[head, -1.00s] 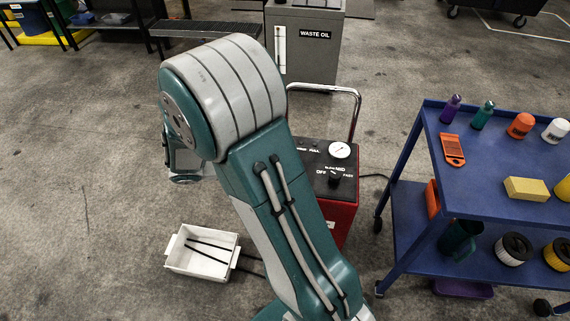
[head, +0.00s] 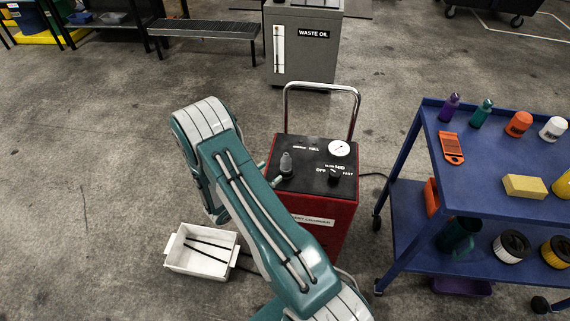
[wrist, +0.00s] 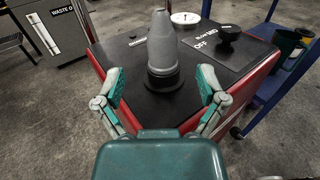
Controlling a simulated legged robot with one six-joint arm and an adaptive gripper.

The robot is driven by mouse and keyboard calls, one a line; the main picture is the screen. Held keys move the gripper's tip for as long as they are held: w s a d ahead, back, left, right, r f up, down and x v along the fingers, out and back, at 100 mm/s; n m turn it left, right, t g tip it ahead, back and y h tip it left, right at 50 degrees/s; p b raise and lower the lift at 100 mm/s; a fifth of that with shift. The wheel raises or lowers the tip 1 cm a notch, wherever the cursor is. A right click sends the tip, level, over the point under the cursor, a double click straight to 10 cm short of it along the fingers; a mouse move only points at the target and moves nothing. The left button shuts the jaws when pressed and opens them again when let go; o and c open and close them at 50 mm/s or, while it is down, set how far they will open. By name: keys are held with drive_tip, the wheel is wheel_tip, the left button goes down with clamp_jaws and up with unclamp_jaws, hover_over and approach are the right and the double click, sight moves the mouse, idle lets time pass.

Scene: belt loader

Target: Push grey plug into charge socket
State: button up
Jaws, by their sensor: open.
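The grey plug (head: 286,163) stands upright on the black top of the red cart (head: 322,222), near its left side. In the wrist view the plug (wrist: 162,42) is a tapered grey piece, narrow end up. Its base meets a black round collar (wrist: 163,80), which looks like the charge socket. I cannot tell how deep the plug sits. My gripper (wrist: 160,86) is open, with one teal-padded finger on each side of the plug's near side and clear gaps to it. In the head view my arm hides most of the gripper.
A black knob (wrist: 229,33) and a white gauge (head: 339,149) sit on the cart top. A chrome handle (head: 320,86) rises behind. A blue trolley (head: 480,165) stands at right, a white bin (head: 196,263) on the floor at left, and a waste oil cabinet (head: 300,58) behind.

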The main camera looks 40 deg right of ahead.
sight(282, 163)
drive_tip(key=d, duration=0.6)
drive_tip(key=shift+w+d, duration=0.2)
drive_tip(key=shift+d, duration=0.1)
clamp_jaws()
